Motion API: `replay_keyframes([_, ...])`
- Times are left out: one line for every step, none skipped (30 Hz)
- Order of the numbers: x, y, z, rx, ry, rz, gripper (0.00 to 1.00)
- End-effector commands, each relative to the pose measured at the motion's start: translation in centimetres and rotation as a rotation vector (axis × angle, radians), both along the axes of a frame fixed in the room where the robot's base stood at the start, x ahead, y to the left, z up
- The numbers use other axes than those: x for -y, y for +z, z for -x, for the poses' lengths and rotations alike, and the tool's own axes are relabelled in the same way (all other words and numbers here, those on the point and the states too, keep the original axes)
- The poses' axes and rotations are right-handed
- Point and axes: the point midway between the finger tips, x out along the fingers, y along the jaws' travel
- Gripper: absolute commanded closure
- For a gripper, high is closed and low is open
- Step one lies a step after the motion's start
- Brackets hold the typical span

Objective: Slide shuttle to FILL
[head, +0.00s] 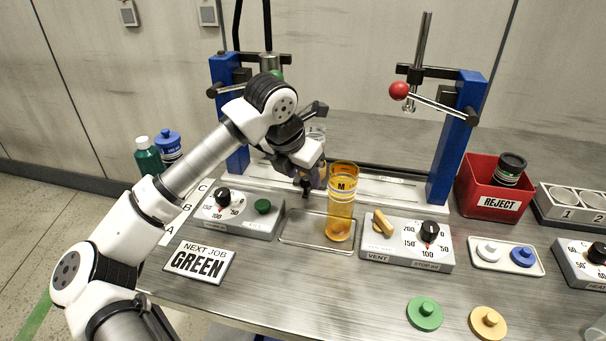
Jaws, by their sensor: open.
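The shuttle track is a pale metal rail (385,190) running left to right between the two blue posts. My gripper (314,178) is over the middle-left of this rail, just behind and left of the amber cylinder, with its jaws open. A small dark knob-like part (305,186) shows below the gripper at the rail; I cannot tell whether it belongs to the shuttle or whether the fingers touch it. My arm and wrist hide most of the shuttle area.
An amber cylinder marked M (341,205) stands upright on a metal tray (290,232), close to my gripper. Dial boxes (232,213) and (410,243) flank it. A red-knobbed lever (399,91) hangs at the right post. A red REJECT bin (480,190) stands right.

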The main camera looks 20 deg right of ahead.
Motion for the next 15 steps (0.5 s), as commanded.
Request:
replay_keyframes([0.19, -0.44, -0.05, -0.002, -0.002, 0.0, 0.52])
replay_keyframes([0.26, -0.65, -0.1, -0.002, -0.002, 0.0, 0.52])
replay_keyframes([0.32, -0.86, -0.15, -0.001, -0.001, -0.001, 0.52])
replay_keyframes([0.36, -0.99, -0.19, -0.001, 0.0, 0.0, 0.52])
replay_keyframes([0.38, -1.08, -0.22, 0.0, 0.0, 0.0, 0.52])
replay_keyframes([0.4, -1.16, -0.23, 0.0, 0.0, 0.0, 0.52])
replay_keyframes([0.41, -1.2, -0.25, 0.0, 0.0, 0.0, 0.52])
replay_keyframes([0.41, -1.22, -0.25, 0.0, 0.0, 0.0, 0.52])
replay_keyframes([0.42, -1.23, -0.25, 0.0, 0.0, 0.0, 0.52])
replay_keyframes([0.41, -1.23, -0.25, 0.0, -0.001, 0.0, 0.52])
replay_keyframes([0.41, -1.22, -0.24, 0.0, -0.001, 0.0, 0.52])
replay_keyframes([0.41, -1.22, -0.24, 0.0, -0.001, 0.0, 0.52])
replay_keyframes([0.4, -1.21, -0.24, 0.0, -0.001, 0.0, 0.52])
replay_keyframes([0.4, -1.21, -0.25, -0.001, 0.0, -0.001, 0.55])
replay_keyframes([0.39, -1.2, -0.25, -0.001, 0.0, -0.001, 0.6])
